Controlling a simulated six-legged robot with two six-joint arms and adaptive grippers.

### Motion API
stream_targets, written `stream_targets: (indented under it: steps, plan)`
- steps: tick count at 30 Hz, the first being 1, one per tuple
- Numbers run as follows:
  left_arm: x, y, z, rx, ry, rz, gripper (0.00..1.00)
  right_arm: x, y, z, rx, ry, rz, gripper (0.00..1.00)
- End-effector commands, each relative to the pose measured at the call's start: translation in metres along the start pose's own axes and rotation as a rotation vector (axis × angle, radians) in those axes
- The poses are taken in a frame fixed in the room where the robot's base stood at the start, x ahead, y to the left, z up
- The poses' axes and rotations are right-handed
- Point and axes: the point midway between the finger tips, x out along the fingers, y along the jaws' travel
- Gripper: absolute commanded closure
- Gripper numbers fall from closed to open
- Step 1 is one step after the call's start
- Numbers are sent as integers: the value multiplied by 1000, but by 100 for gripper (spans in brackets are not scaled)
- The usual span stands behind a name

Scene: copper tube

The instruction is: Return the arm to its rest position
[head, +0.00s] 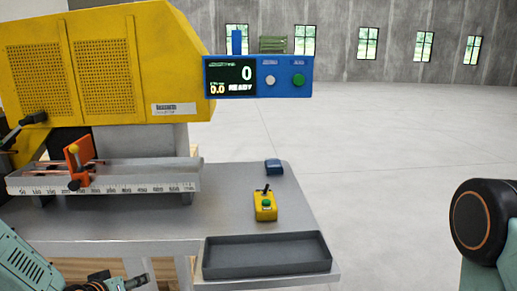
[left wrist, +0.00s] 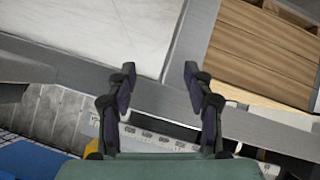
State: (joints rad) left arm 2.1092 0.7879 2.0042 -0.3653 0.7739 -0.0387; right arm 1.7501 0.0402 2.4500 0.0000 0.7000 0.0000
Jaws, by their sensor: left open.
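My left arm comes in at the bottom left of the head view, low in front of the machine. Its gripper (head: 118,283) is partly cut off by the lower edge. In the left wrist view the two dark fingers of my left gripper (left wrist: 160,76) stand apart with nothing between them. Beyond them show the grey table edge, a ruler strip (left wrist: 150,137) and brown wooden boards (left wrist: 265,48). At the right of the head view a black and teal joint of mine shows; my right gripper is out of view.
A yellow machine (head: 110,50) stands behind a ruled rail (head: 130,184) with an orange clamp (head: 78,165). A blue panel (head: 258,76) reads 0 and READY. On the table (head: 225,210) are a yellow button box (head: 265,208), a small blue object (head: 274,167) and an empty-looking dark tray (head: 268,265).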

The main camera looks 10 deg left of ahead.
Motion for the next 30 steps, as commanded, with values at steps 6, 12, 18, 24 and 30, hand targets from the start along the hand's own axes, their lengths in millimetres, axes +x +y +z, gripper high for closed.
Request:
stream_targets:
  steps: [6, 12, 18, 24, 30]
  plan:
    - [-19, 21, 150, 39, -320, -50, 48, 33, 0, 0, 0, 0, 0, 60]
    - [-67, 15, 272, 128, -597, -131, 48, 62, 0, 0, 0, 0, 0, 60]
    - [-122, -7, 368, 283, -832, -195, 48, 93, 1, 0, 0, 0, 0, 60]
    - [-134, -18, 407, 381, -914, -186, 48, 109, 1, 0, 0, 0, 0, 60]
    - [-136, -19, 409, 380, -922, -188, 48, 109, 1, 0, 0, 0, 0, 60]
